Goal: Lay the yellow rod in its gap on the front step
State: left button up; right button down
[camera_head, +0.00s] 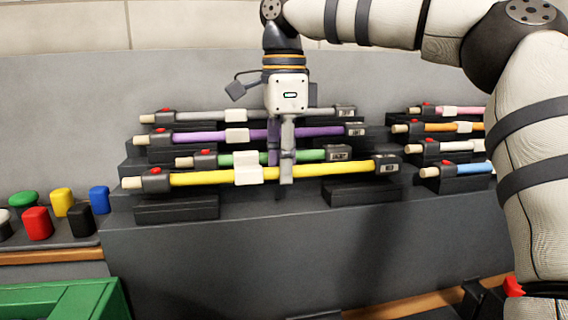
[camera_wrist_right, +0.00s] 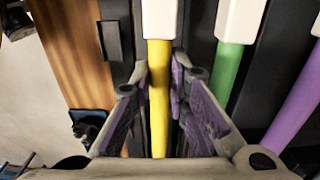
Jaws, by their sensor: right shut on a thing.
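The yellow rod (camera_head: 322,170) has a white sleeve, a dark collar with a red button, and a dark block at its right end. My right gripper (camera_head: 281,180) points down and is shut on it, right of the white sleeve. In the right wrist view, the rod (camera_wrist_right: 158,90) runs between the purple finger pads. The rod hangs over the front step (camera_head: 270,206), roughly above its left black support (camera_head: 178,210) and right black support (camera_head: 350,194). It appears slightly above them; contact cannot be told. My left gripper is out of view.
Behind it, green (camera_head: 240,158), purple (camera_head: 200,137) and grey (camera_head: 195,116) rods lie on higher steps. Shorter rods, including a blue one (camera_head: 475,168), lie on the right. Coloured knobs (camera_head: 61,202) and a green bin (camera_head: 60,300) are at left.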

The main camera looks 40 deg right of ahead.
jog(key=shift+f, duration=0.1)
jog(key=shift+f, duration=0.95)
jog(key=c, duration=1.5)
grip_release()
jog(key=shift+o, duration=0.2)
notch_tip(320, 180, up, 12)
